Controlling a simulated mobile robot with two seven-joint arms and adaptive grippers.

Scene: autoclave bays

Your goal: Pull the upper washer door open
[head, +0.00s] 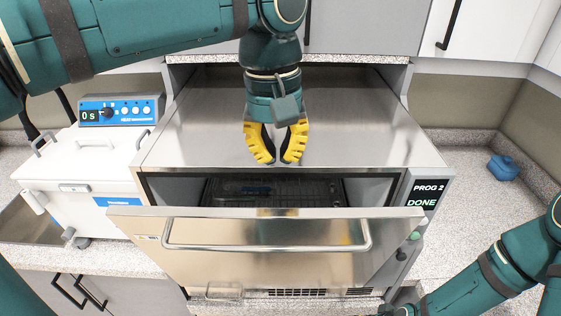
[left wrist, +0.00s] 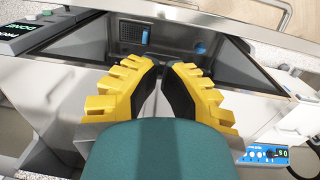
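The upper washer door (head: 200,252) is a steel panel with a long horizontal bar handle (head: 265,247). Its top edge leans out toward me, leaving a gap into the dark chamber (head: 350,187), where a wire rack (head: 275,190) shows. The door is partly open. My left gripper (head: 278,161) points down over the steel top, behind the door's top edge in the picture. Its yellow fingers are a little apart, with nothing between them; they also show in the left wrist view (left wrist: 163,68). It is clear of the handle. My right gripper is out of view; only its arm shows.
A display (head: 425,193) reading "PROG 2 DONE" is right of the chamber. A white bath unit (head: 85,165) with a blue control box (head: 121,109) stands on the left counter. A small blue object (head: 503,167) lies on the right counter (head: 465,215), otherwise largely clear.

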